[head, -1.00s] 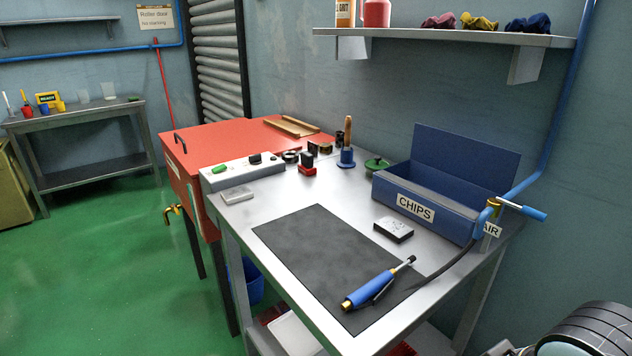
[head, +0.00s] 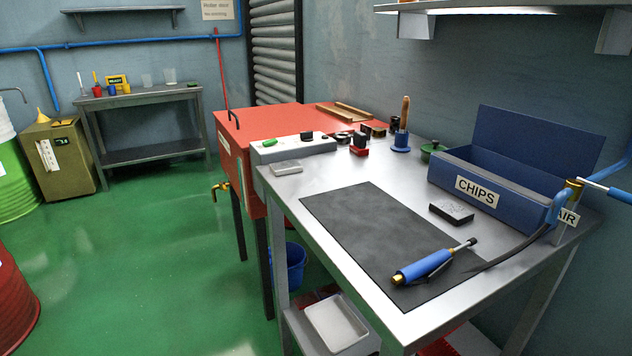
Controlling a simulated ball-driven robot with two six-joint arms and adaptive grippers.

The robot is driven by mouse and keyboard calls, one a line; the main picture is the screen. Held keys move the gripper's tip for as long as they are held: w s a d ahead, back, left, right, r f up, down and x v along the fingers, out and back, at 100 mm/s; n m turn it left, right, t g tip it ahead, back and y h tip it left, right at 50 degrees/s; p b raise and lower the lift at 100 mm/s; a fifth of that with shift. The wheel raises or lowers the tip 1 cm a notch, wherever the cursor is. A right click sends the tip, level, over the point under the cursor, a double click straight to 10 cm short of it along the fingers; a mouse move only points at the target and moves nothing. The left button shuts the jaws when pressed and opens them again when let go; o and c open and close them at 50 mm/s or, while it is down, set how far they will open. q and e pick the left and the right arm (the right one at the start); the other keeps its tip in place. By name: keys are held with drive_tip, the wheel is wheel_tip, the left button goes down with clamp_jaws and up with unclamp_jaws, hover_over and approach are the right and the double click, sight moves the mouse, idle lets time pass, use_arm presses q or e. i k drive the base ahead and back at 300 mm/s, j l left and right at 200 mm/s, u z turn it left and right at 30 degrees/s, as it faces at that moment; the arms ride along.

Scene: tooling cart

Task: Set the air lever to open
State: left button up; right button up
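The air lever (head: 607,189) is at the right edge of the head view. It has a thin metal stem and a blue grip, sits on a brass valve at the end of the blue pipe, and points right and slightly down. Its far end is close to the picture edge. A dark hose runs from there toward the blue air tool (head: 424,266) on the black mat (head: 350,230). Neither of my grippers shows in the head view.
The blue CHIPS box (head: 480,190) stands open beside the valve at the back of the metal bench. A dark block (head: 451,212) lies on the bench near the mat. A shelf (head: 500,6) overhangs the bench. Green floor (head: 170,260) is clear at left.

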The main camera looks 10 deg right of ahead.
sight(621, 196)
drive_tip(key=z, duration=1.75)
